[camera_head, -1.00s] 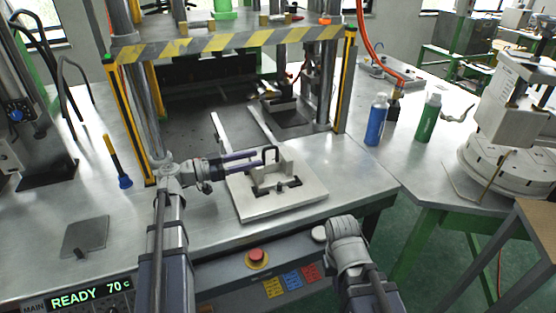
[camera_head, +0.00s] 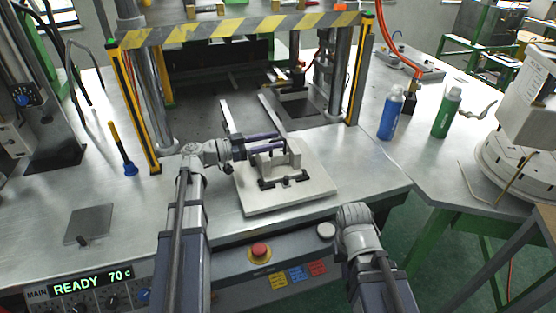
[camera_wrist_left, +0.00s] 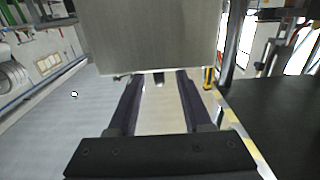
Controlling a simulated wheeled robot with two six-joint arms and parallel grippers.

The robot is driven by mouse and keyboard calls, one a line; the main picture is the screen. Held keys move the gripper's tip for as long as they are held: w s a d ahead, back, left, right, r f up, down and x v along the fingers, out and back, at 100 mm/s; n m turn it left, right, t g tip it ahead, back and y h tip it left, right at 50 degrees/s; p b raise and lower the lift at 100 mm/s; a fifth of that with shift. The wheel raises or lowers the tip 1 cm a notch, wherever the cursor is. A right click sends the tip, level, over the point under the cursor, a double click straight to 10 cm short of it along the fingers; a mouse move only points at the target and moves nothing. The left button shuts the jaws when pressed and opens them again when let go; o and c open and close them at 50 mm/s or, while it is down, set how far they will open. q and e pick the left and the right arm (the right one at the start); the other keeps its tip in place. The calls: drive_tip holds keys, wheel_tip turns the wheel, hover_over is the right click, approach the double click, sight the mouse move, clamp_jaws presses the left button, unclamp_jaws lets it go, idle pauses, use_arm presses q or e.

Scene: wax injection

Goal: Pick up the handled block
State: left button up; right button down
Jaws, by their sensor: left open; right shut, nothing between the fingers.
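The handled block (camera_head: 282,163) is a pale block with an upright back part, sitting in a light plate (camera_head: 312,192) on the metal table. Its dark handle, at the block's left side, is largely hidden behind my left fingers. My left gripper (camera_head: 280,142) comes in from the left, its two dark purple fingers open and level at the block's upper left. In the left wrist view my open fingers (camera_wrist_left: 157,76) point at a large grey face, with a small dark piece between their tips; I cannot tell if they touch it. My right arm shows at lower right, but its fingers are hidden.
A press frame with a striped bar (camera_head: 240,32) and yellow-black posts stands behind the plate. A blue bottle (camera_head: 391,114) and a green bottle (camera_head: 446,113) stand at right. A red button (camera_head: 259,251) is on the front panel.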

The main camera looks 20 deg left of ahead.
sight(280, 139)
use_arm(q)
drive_tip(key=x, duration=0.5)
drive_tip(key=shift+w, duration=0.1)
clamp_jaws()
drive_tip(key=shift+r, duration=0.1)
idle(1.2)
